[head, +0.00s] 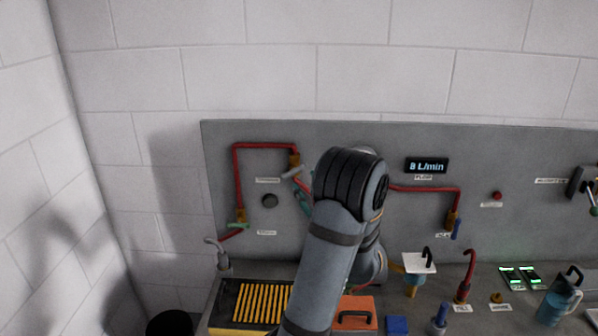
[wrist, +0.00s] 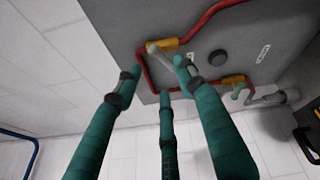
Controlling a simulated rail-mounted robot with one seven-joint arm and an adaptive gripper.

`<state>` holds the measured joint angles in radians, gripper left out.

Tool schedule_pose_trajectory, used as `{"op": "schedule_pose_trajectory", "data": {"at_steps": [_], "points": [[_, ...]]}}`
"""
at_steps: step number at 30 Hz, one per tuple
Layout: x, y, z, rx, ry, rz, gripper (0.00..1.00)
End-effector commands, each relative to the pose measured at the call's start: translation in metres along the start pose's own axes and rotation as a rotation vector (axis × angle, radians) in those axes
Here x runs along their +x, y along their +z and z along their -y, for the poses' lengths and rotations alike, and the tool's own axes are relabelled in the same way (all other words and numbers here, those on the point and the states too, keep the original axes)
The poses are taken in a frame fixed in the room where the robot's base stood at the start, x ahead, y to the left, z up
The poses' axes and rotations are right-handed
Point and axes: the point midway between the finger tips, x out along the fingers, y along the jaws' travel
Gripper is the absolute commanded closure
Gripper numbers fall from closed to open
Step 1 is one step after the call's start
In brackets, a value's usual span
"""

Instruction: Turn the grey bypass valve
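The grey bypass valve shows in the head view as a pale grey lever (head: 292,172) on a brass body, on the red pipe at the panel's left. In the wrist view the grey lever (wrist: 157,47) sticks out from its brass body (wrist: 170,45). My gripper (wrist: 157,77) has three teal fingers, spread apart with nothing between them. The lever lies just beyond the gap between the left and right fingertips, seemingly close to the right one. I cannot tell whether they touch. In the head view my arm hides most of the gripper; some teal (head: 300,184) shows beside the lever.
A green-handled valve (head: 238,225) sits lower left on the same red pipe, near a dark round knob (head: 269,200). A flow display (head: 426,166) reads 8 L/min. The bench below holds a yellow-slatted tray (head: 232,297), an orange box (head: 357,308) and a blue jug (head: 555,306).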

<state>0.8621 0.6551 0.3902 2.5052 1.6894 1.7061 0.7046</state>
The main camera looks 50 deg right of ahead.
Motion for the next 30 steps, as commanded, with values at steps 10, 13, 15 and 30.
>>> {"op": "schedule_pose_trajectory", "data": {"at_steps": [10,13,15,30], "points": [[0.064,-0.001,-0.005,-0.002,0.002,-0.006,0.61],[0.075,-0.001,-0.004,-0.003,0.003,-0.005,0.61],[0.08,-0.001,-0.003,-0.003,0.003,-0.005,0.61],[0.085,-0.002,-0.002,-0.004,0.003,-0.004,0.7]]}}
